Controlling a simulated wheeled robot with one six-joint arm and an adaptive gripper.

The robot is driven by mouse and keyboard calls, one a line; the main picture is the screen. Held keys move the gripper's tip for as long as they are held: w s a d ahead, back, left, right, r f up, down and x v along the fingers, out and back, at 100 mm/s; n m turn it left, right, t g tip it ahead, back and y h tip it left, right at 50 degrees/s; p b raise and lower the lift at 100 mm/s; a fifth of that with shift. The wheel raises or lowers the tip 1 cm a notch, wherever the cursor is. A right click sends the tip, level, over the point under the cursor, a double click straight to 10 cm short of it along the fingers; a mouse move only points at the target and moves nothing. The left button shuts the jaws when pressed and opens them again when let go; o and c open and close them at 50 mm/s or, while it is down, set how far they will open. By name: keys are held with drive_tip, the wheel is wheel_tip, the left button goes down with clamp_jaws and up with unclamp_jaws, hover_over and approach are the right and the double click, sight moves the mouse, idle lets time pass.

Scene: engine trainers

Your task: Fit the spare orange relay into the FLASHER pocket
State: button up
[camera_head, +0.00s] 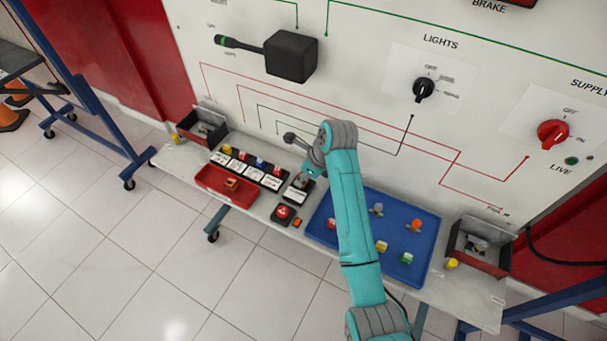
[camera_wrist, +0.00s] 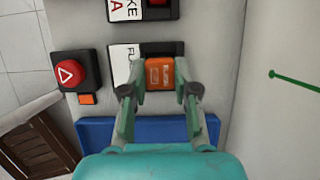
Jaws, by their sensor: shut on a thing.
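My gripper (camera_wrist: 160,90) is shut on an orange relay (camera_wrist: 160,73), one finger on each side of it. The relay is at the black pocket (camera_wrist: 160,48), whose dark walls show around its far end. I cannot tell how deep it sits. The pocket's white label (camera_wrist: 125,60) begins with "F"; the rest is too small or hidden to read. In the head view my gripper (camera_head: 306,176) is over this pocket block (camera_head: 297,194), right of the row of labelled pockets. The held relay is hidden there by my gripper and arm.
A red tray (camera_head: 212,188) at left holds an orange piece (camera_head: 232,183). A red triangle button (camera_head: 282,212) stands in front of the pocket. A blue tray (camera_head: 428,240) with several coloured relays lies at right. The panel wall (camera_head: 240,90) rises behind the shelf.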

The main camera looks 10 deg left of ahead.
drive_tip(key=shift+f, duration=0.6)
idle(0.6)
drive_tip(key=o, duration=1.6)
drive_tip(key=shift+c, duration=0.2)
drive_tip(key=shift+r, duration=0.1)
drive_tip(key=shift+r, duration=3.9)
